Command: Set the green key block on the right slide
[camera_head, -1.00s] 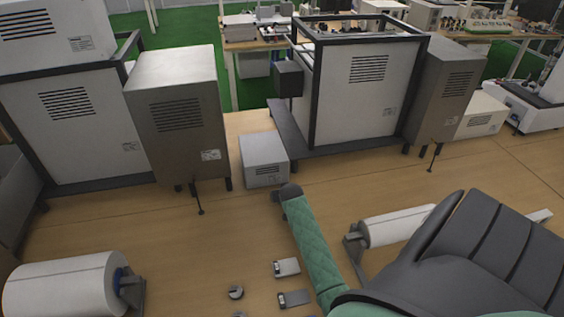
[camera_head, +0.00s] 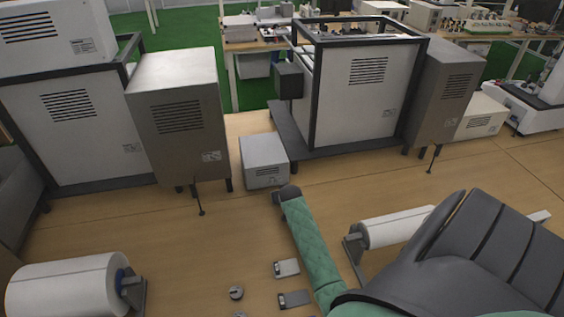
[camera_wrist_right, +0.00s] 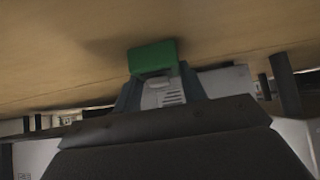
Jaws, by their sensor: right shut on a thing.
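The green key block (camera_wrist_right: 152,57) shows in the right wrist view, held at the tip of my right gripper (camera_wrist_right: 157,82). The gripper is shut on it, against a tan surface that fills the upper part of that view. Whether the block touches that surface cannot be told. Two small grey metal pieces (camera_head: 287,267) (camera_head: 294,299) lie on the wooden surface (camera_head: 200,250) in the head view. I cannot tell which thing is the right slide. Neither gripper shows in the head view.
A dark padded form (camera_head: 480,245) and a green quilted bar (camera_head: 315,245) cover the lower right. White rolls on brackets stand at left (camera_head: 65,285) and right (camera_head: 395,228). A small grey box (camera_head: 264,163) and large cabinets (camera_head: 180,120) (camera_head: 360,95) stand behind. Bare surface lies left of centre.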

